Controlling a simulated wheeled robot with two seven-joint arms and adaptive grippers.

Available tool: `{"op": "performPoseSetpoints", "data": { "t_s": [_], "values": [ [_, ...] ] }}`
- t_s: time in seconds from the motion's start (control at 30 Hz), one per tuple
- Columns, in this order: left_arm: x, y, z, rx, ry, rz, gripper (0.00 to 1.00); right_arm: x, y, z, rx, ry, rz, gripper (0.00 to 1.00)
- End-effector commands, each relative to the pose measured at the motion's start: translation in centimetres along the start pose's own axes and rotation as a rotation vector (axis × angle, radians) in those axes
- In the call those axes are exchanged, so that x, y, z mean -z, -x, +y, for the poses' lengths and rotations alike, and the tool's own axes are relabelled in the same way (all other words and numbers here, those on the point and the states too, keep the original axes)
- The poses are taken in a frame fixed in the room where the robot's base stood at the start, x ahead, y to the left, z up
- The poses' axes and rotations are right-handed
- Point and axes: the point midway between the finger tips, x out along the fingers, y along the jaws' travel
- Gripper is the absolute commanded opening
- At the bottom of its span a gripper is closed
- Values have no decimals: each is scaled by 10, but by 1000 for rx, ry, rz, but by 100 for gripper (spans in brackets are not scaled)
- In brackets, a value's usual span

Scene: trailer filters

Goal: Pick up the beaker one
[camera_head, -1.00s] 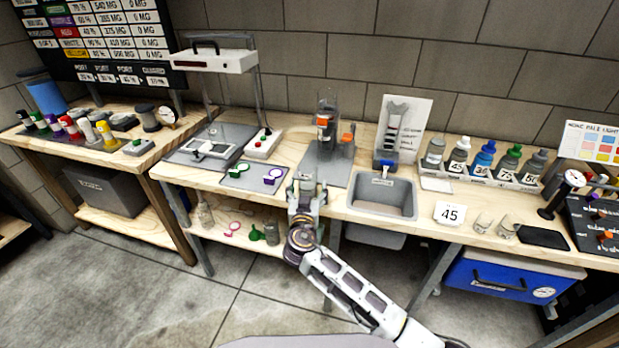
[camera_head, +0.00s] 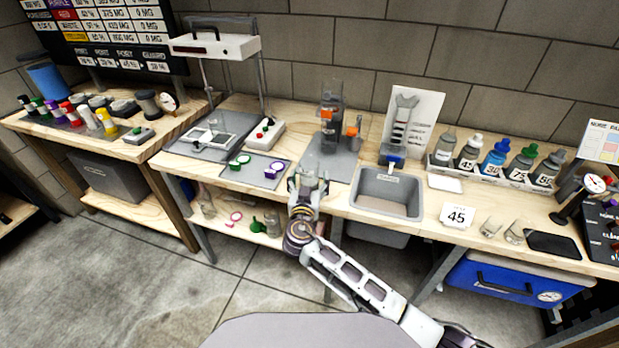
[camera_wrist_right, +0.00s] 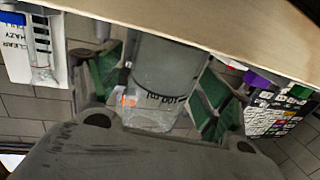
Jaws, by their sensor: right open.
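A clear beaker with volume markings (camera_wrist_right: 160,85) stands between the fingers of my right gripper in the right wrist view, which looks upside down. My right gripper (camera_head: 308,183) is at the bench's front edge, left of the sink in the head view. Its green-padded fingers (camera_wrist_right: 155,88) are open on either side of the beaker; I cannot tell whether they touch it. The beaker is too small and hidden by the gripper to make out in the head view. My left gripper is not in view.
A grey sink (camera_head: 386,190) lies right of the gripper. A mat with green and purple rings (camera_head: 255,170) lies left. A rack of several bottles (camera_head: 495,172) stands right.

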Motion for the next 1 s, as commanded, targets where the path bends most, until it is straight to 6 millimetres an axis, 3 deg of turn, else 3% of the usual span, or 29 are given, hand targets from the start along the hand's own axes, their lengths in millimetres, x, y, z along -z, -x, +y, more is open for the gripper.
{"op": "performPoseSetpoints", "data": {
  "t_s": [0.17,0.6,1.0],
  "values": [
    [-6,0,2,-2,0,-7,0,0,0,0,0,0,0,78],
    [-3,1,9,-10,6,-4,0,0,0,0,0,0,0,22],
    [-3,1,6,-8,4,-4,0,2,0,0,0,-1,1,22]
  ]
}}
